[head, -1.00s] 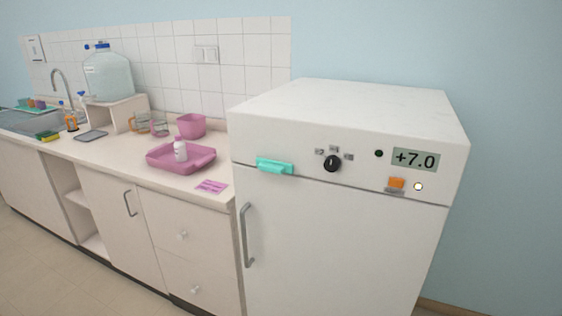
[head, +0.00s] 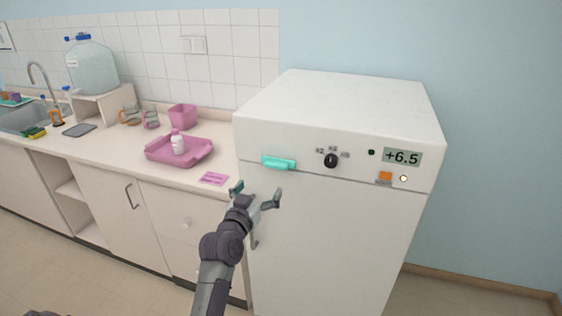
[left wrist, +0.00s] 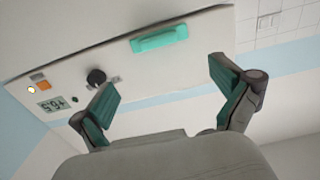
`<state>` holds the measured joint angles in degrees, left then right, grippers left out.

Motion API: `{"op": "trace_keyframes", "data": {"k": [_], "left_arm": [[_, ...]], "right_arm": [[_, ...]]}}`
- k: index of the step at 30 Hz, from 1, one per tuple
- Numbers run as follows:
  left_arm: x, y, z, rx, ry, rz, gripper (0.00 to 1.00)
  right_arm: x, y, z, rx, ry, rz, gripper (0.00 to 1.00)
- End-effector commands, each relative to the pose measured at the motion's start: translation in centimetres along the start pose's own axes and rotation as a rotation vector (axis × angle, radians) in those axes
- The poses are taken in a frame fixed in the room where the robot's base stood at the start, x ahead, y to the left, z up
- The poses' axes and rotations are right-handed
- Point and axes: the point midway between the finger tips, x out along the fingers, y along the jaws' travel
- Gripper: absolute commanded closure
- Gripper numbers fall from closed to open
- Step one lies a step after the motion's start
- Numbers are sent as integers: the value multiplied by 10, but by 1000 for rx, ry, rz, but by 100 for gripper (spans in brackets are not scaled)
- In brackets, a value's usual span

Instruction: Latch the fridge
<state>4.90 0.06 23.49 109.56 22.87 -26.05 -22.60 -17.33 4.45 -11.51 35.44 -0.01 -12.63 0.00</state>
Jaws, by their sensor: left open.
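The white fridge (head: 330,230) stands at the right in the head view with its door closed against the body. A teal latch handle (head: 278,162) lies across the upper left of its front, roughly level; it also shows in the left wrist view (left wrist: 160,39). A black knob (head: 331,160), an orange switch (head: 385,176) and a display reading +6.5 (head: 402,157) are to its right. My left gripper (head: 257,192) is open and empty, below and slightly left of the latch, apart from it. In the left wrist view, the latch appears beyond the spread fingers (left wrist: 165,95). My right gripper is out of view.
The counter (head: 110,150) left of the fridge holds a pink tray (head: 160,158) with a white bottle (head: 178,144), a pink bin (head: 183,117) and a pink card (head: 214,179). A grey door handle (head: 255,240) is partly behind my left arm.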

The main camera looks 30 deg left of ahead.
Motion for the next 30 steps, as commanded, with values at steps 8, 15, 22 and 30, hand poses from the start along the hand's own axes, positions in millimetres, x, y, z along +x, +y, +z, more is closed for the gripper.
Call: {"op": "trace_keyframes", "data": {"k": [8,15,22,30], "left_arm": [[52,0,-3,0,-1,1,0],[98,1,-1,1,-2,1,0],[124,1,1,0,-2,2,0],[131,1,2,2,-3,1,0]], "right_arm": [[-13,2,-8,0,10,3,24],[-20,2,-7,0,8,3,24],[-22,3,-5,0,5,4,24],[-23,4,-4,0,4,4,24]]}}
